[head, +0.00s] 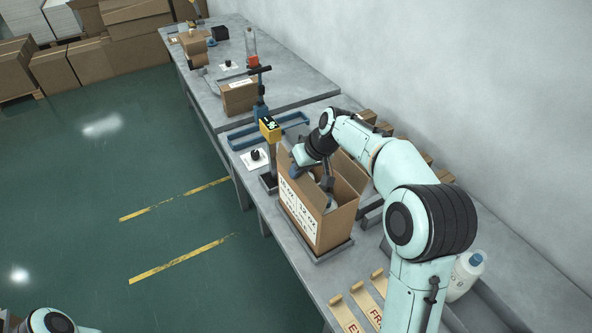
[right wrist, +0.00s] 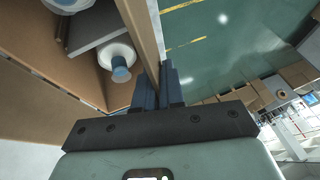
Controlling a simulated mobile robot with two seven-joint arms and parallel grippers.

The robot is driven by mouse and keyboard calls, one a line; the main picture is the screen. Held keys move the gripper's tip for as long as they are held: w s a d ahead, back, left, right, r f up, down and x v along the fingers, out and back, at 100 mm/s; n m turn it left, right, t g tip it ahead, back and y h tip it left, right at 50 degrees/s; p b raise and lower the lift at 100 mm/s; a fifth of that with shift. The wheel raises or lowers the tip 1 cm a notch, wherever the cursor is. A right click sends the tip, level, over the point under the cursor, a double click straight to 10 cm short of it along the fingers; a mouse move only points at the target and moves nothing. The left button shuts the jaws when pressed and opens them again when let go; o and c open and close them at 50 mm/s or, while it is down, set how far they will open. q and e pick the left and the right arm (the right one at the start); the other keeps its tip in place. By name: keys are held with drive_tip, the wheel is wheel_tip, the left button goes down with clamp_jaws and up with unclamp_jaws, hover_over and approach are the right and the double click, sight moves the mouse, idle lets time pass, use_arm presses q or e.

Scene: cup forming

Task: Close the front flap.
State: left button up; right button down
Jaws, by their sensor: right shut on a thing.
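An open cardboard box (head: 335,222) with a white printed label stands upright on a grey platform on the bench. My right gripper (head: 300,160) is at the box's top left edge. In the right wrist view its fingers (right wrist: 170,85) are shut on the upright front flap (right wrist: 142,35), one finger on each side of the board. The flap stands up and is not folded over the opening. Inside the box, a white bottle with a blue cap (right wrist: 120,66) and a grey divider (right wrist: 92,30) show. My left gripper is outside the view.
A blue stand with a yellow display (head: 270,128) is just beyond the box. A smaller carton (head: 238,97) stands further along the bench. Tan label strips (head: 345,315) and a white bottle (head: 466,275) are at the near end. The green floor is clear at left.

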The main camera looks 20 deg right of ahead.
drive_tip(key=shift+w+d+f+m+y, duration=0.15)
drive_tip(key=shift+d+y, duration=0.1)
drive_tip(key=shift+y, duration=0.4)
drive_tip(key=shift+s+d+f+m+y, duration=0.1)
drive_tip(key=shift+d+m+y, duration=0.15)
drive_tip(key=shift+y, duration=0.45)
drive_tip(key=shift+w+d+f+m+y, duration=0.1)
drive_tip(key=shift+d+y, duration=0.15)
drive_tip(key=shift+y, duration=0.4)
drive_tip(key=c, duration=1.3)
unclamp_jaws()
drive_tip(key=v, duration=1.3)
drive_tip(key=shift+d+r, duration=0.15)
drive_tip(key=shift+d, duration=0.1)
